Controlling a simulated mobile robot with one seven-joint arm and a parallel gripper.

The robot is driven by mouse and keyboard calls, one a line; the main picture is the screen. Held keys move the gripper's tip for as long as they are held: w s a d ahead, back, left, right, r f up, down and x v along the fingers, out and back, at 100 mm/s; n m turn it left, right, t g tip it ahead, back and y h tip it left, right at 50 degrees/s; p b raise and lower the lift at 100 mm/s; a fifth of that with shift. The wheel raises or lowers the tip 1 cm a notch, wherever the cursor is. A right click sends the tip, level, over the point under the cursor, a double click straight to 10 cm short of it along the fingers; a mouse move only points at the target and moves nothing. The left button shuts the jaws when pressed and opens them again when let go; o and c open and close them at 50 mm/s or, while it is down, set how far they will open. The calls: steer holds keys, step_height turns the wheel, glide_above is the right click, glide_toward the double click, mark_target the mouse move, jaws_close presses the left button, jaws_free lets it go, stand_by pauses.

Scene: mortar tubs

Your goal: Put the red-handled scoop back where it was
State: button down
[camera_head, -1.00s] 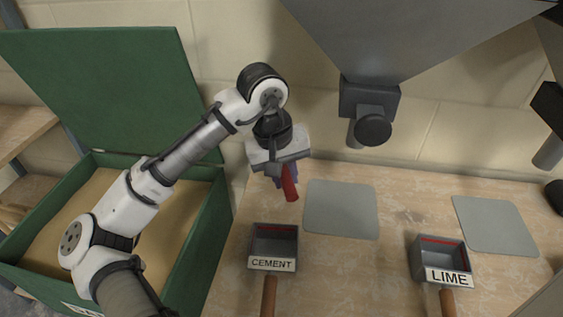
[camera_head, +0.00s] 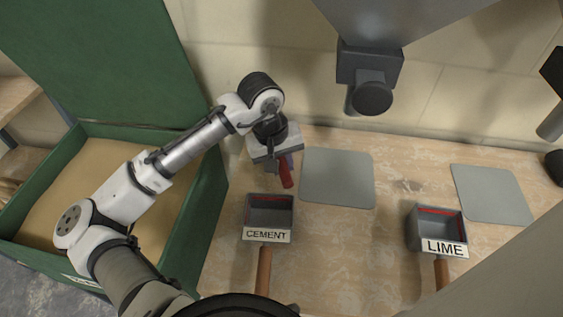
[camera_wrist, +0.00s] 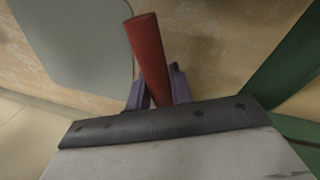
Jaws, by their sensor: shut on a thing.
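The red handle of the scoop (camera_head: 286,174) sticks out of my gripper (camera_head: 274,168) in the head view, near the back left of the bench. In the wrist view the red handle (camera_wrist: 149,55) passes between the two purple fingers of my gripper (camera_wrist: 157,88), which are shut on it. The rest of the scoop is hidden behind my gripper. Whether the scoop touches the bench I cannot tell.
A CEMENT scoop box (camera_head: 268,213) with a wooden handle lies just in front; a LIME one (camera_head: 437,229) lies right. Two grey mats (camera_head: 338,178) (camera_head: 491,194) lie on the bench. A green sand-filled box (camera_head: 207,215) stands left. A grey hopper (camera_head: 370,62) hangs above.

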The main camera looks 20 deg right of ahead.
steer(key=shift+f, duration=0.25)
steer(key=c, duration=1.2)
jaws_free()
steer(key=shift+c, duration=0.2)
step_height(320, 180, up, 12)
steer(key=a, duration=0.2)
steer(key=shift+a, duration=0.15)
